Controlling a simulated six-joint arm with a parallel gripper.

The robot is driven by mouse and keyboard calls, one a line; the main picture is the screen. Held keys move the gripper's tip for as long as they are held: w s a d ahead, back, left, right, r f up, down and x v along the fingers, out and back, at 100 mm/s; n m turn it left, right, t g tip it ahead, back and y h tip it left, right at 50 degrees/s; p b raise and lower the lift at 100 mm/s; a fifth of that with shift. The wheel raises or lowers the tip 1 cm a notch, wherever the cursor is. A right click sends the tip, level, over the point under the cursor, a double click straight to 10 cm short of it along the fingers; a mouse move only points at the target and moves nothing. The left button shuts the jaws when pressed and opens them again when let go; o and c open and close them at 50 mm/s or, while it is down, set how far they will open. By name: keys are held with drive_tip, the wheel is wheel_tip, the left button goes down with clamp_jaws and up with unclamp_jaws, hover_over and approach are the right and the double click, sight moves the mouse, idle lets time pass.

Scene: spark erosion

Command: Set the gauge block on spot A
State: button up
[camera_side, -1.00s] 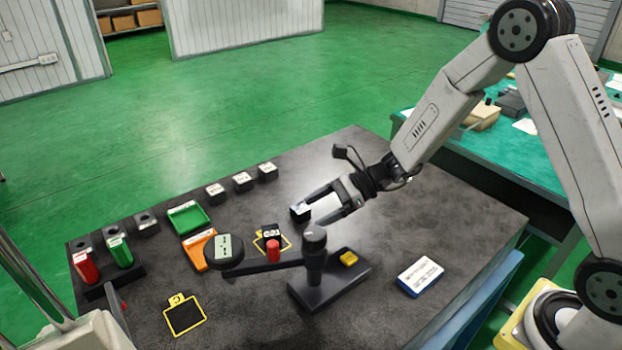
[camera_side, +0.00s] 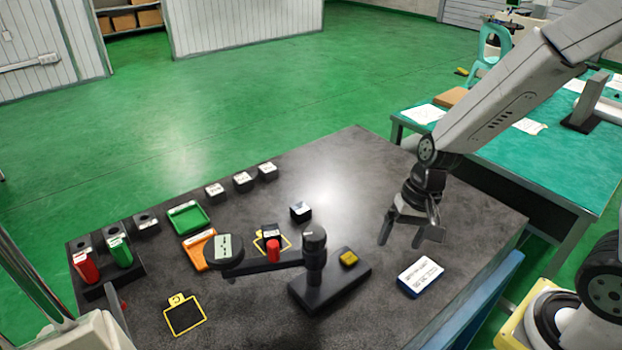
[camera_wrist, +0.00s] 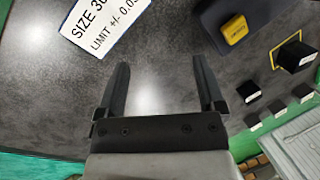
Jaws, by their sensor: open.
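A small dark block with a pale top (camera_side: 300,211) stands alone near the table's middle; it seems to show in the wrist view (camera_wrist: 248,88). Another dark block (camera_side: 270,231) sits at a yellow-outlined spot (camera_side: 287,243); this spot also shows in the wrist view (camera_wrist: 277,58). A second outlined spot (camera_side: 184,316) at front left is bare, its tab letter hard to read. I cannot tell which spot is A or which block is the gauge block. My gripper (camera_side: 400,241) is open and empty, pointing down right of the lone block; its fingers (camera_wrist: 160,62) have only tabletop between them.
A black stand with a post (camera_side: 315,262) and yellow button (camera_side: 348,258) stands at centre. A labelled size card (camera_side: 420,276) lies near my gripper.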

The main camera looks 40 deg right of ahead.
drive_tip(key=d+n+h, duration=0.1)
drive_tip(key=n, duration=0.1)
drive_tip(key=s+d+r+n+t+h, duration=0.1)
drive_tip(key=n, duration=0.1)
drive_tip(key=shift+s+d+r+n, duration=0.1)
drive_tip(key=shift+d+r+n, duration=0.05)
drive_tip(key=shift+d+n, duration=0.2)
drive_tip(key=shift+s+d+r+n+t+h, duration=0.1)
drive_tip(key=shift+d+r+n+t+h, duration=0.15)
drive_tip(key=shift+n, duration=0.3)
drive_tip(key=shift+d+r+n+t+h, duration=0.15)
drive_tip(key=shift+n+t+h, duration=0.15)
drive_tip(key=shift+n, duration=0.2)
drive_tip(key=shift+f, duration=0.1)
